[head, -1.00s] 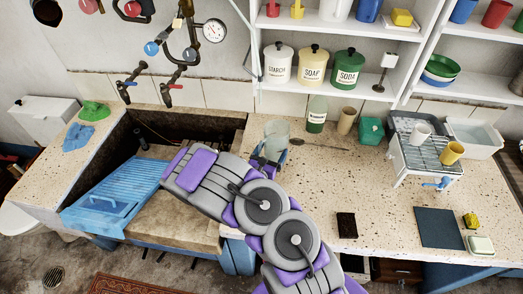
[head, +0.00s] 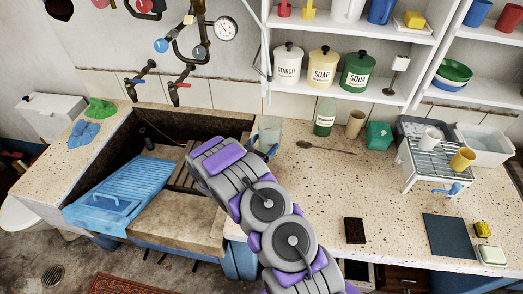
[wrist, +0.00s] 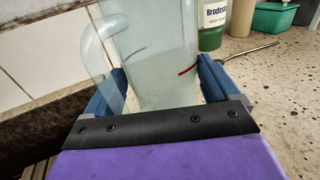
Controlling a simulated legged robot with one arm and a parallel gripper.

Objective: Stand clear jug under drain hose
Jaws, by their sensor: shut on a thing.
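The clear jug (head: 268,132) is at the trough's right edge, near the back of the counter, and looks upright. My gripper (head: 264,145) is shut on it. In the wrist view the clear jug (wrist: 152,45) stands between the blue fingers of my gripper (wrist: 166,88), with its handle on the left and a red mark low on its wall. Its base is hidden, so I cannot tell whether it touches the counter. A thin pale tube (head: 264,52) hangs beside the shelf above; I cannot tell whether it is the drain hose.
The stone trough (head: 225,123) lies left of the jug, with a blue washboard (head: 122,190) in it.

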